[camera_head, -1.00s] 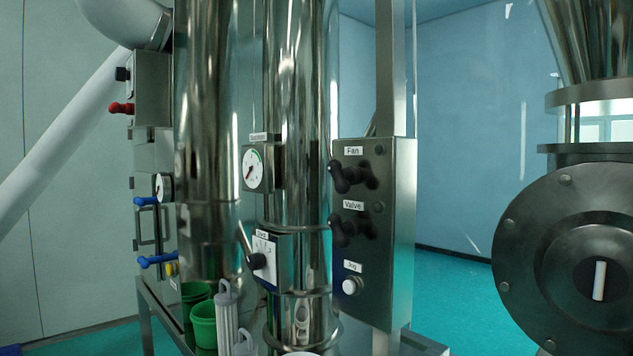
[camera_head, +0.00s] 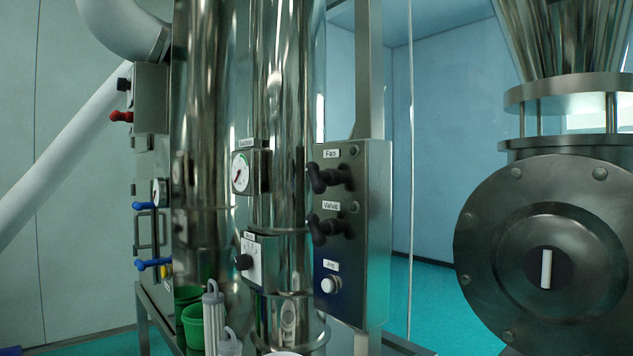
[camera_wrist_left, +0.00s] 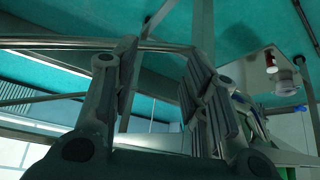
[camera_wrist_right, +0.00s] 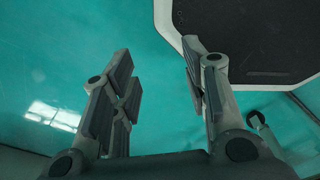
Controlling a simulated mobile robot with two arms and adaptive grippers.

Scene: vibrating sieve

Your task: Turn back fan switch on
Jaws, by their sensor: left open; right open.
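The control box (camera_head: 352,270) stands right of the steel columns in the head view. Its black Fan switch (camera_head: 326,177) is at the top under the label "Fan". A similar black Valve switch (camera_head: 326,229) is below it, and a white Jog button (camera_head: 331,284) is at the bottom. My left gripper (camera_wrist_left: 155,85) shows only in the left wrist view, open and empty. My right gripper (camera_wrist_right: 160,85) shows only in the right wrist view, open and empty above the teal floor. Neither gripper is in the head view, so neither is seen near the switch.
A round gauge (camera_head: 241,172) and a dial box (camera_head: 252,258) are on the steel column. Side boxes with red (camera_head: 121,117) and blue handles (camera_head: 153,264) are at left. Green cups (camera_head: 193,325) stand below. A large round steel housing (camera_head: 510,290) is at right.

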